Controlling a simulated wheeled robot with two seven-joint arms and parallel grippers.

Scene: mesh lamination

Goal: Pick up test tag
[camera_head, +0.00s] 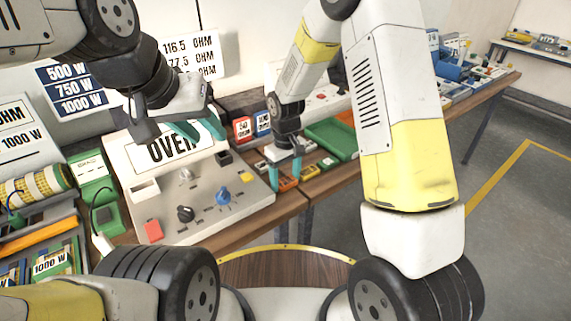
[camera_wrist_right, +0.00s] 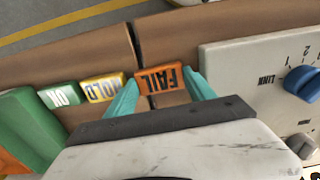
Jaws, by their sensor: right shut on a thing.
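An orange tag marked FAIL (camera_wrist_right: 160,79) lies between the two teal fingers of my right gripper (camera_wrist_right: 158,88), which is shut on it. In the head view the same orange tag (camera_head: 287,184) shows low between the fingers of the right gripper (camera_head: 285,172), close to the table's front edge. A yellow HOLD tag (camera_wrist_right: 104,88) and a green OK tag (camera_wrist_right: 59,96) lie in a row beside it. My left gripper (camera_head: 200,130) is open and empty in front of the OVEN sign (camera_head: 134,158).
The grey control panel (camera_head: 258,196) with blue and black knobs stands left of the tags. A green tray (camera_head: 340,134) lies to their right. Red and blue cards (camera_head: 243,128) stand behind. The table's brown front strip (camera_wrist_right: 90,55) is mostly clear.

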